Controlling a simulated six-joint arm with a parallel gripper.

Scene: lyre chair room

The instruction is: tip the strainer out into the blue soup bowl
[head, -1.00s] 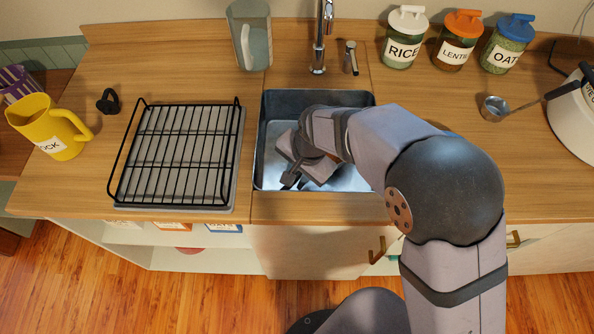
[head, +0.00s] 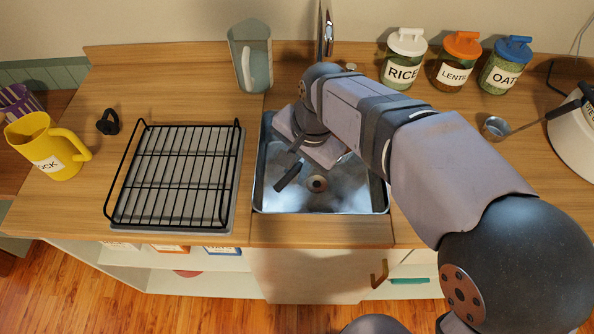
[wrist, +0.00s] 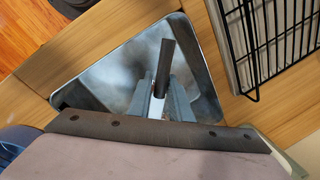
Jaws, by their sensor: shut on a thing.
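My gripper (wrist: 162,100) points down over the sink (wrist: 205,85) and is shut on a dark bar-like handle (wrist: 164,68). I take it to be the strainer's handle; no mesh or contents show. In the head view the dark handle (head: 288,176) sticks out toward the front left, over the sink (head: 350,200). No blue soup bowl shows clearly. A bluish shape (wrist: 14,142) at the left edge of the wrist view may be it; I cannot tell.
A black wire rack (head: 175,175) stands left of the sink. Several lidded jars, including rice (head: 403,62), stand back right.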

